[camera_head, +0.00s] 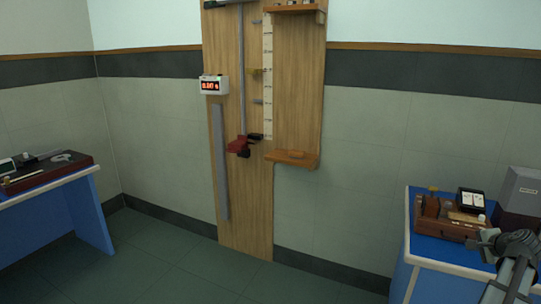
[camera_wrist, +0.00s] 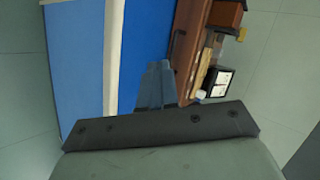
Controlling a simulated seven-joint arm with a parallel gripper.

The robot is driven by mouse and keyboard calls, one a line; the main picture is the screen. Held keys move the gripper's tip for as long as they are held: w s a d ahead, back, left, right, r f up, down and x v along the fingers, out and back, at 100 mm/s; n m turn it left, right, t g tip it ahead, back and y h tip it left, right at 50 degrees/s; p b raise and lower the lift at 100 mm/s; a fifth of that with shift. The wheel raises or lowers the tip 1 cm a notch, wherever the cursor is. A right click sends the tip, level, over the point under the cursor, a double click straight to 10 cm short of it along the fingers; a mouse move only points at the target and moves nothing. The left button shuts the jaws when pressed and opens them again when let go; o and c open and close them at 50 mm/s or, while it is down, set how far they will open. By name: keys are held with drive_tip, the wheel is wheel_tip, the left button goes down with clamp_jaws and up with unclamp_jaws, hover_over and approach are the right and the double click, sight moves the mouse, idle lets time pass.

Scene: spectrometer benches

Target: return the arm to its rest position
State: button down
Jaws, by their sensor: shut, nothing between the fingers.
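My gripper shows in the wrist view (camera_wrist: 157,66) as two grey-blue fingers pressed together with nothing between them. In that view they show over the blue bench top (camera_wrist: 147,40), beside a brown wooden apparatus. In the head view my arm shows at the lower right corner, in front of the right blue bench (camera_head: 450,253). Its end is near the wooden apparatus (camera_head: 440,222) on that bench; I cannot tell the gap between them.
The apparatus carries a white-faced meter (camera_head: 471,199), and a grey box (camera_head: 522,189) stands behind. A tall wooden wall board (camera_head: 225,140) holds a rail and a red display (camera_head: 214,86). Another blue bench (camera_head: 60,205) stands left. The floor between is clear.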

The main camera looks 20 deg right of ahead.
drive_tip(key=s+a+f+n+g+y, duration=0.1)
drive_tip(key=s+a+f+n+g, duration=0.2)
drive_tip(key=f, duration=0.4)
drive_tip(key=s+a+f+n+g, duration=0.2)
drive_tip(key=s+a+f+n, duration=0.1)
drive_tip(key=f, duration=0.4)
drive_tip(key=w+a+f+n+g+y, duration=0.2)
drive_tip(key=a+f+n, duration=0.1)
drive_tip(key=a+f, duration=0.95)
drive_tip(key=w+a+f+n+g+y, duration=0.2)
drive_tip(key=a+f+n+g, duration=0.1)
drive_tip(key=a+f, duration=0.95)
drive_tip(key=s+a+f+n+g, duration=0.2)
drive_tip(key=s+a+f+n, duration=0.1)
drive_tip(key=a, duration=0.9)
drive_tip(key=s+a+f+n+g, duration=0.2)
drive_tip(key=s+a+f, duration=0.4)
drive_tip(key=a, duration=0.6)
drive_tip(key=s+a+f+n+g+h, duration=0.1)
drive_tip(key=s+a+f+n, duration=0.3)
drive_tip(key=a, duration=0.8)
drive_tip(key=shift+s+f+g, duration=0.45)
drive_tip(key=shift+f+g, duration=0.15)
drive_tip(key=shift+f, duration=0.25)
